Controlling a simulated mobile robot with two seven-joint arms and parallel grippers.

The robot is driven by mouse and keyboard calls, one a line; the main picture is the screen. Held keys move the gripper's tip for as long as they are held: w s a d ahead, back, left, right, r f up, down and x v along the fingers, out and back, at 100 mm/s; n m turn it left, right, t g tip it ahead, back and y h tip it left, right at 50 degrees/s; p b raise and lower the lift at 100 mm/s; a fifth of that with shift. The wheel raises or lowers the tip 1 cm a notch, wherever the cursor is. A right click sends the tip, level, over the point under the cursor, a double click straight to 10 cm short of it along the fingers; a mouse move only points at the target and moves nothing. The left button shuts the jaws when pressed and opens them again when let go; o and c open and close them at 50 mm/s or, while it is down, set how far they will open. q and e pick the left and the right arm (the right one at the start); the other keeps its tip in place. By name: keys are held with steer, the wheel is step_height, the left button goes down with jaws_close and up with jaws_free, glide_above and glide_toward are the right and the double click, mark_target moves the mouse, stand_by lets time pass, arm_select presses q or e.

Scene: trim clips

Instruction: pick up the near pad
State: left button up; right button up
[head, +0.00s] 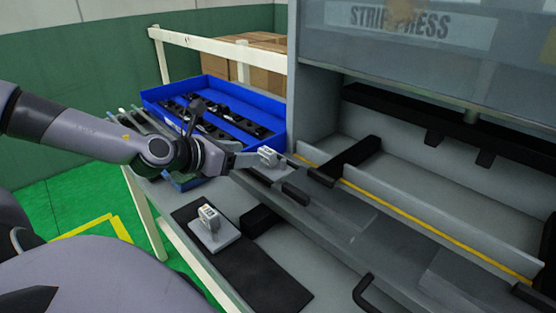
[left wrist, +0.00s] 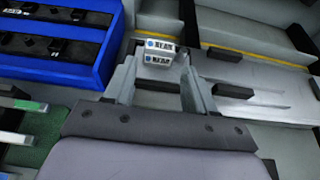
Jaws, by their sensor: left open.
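A pale block-shaped grip with a printed label (head: 208,213) stands on a light plate (head: 214,237), which lies on a dark mat nearer to me. A second such labelled block (head: 268,156) stands farther off, by the press bed. My left gripper (head: 248,159) is open beside this farther block, with its fingers pointing at it. In the left wrist view the block (left wrist: 158,56) shows just ahead of and between the open fingertips (left wrist: 158,66). Its label ends in "EAR"; the first letter is unclear. I cannot tell whether a finger touches it. My right gripper is not in view.
A blue tray (head: 271,140) holding black strips stands behind my left arm.

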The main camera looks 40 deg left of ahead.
mark_target(263, 154)
arm_select(q)
steer(key=shift+w+f, duration=0.3)
steer(key=shift+w, duration=0.1)
steer(key=shift+w+d+f, duration=0.1)
steer(key=shift+w+f, duration=0.2)
steer(key=shift+w, duration=0.25)
steer(key=shift+x, duration=0.9)
steer(key=shift+w+f+b, duration=0.5)
steer(key=shift+b, duration=0.2)
steer(key=shift+w+b, duration=0.35)
steer(key=shift+w, duration=0.15)
steer(key=shift+c, duration=0.3)
steer(key=c, duration=0.7)
steer(key=shift+r, duration=0.1)
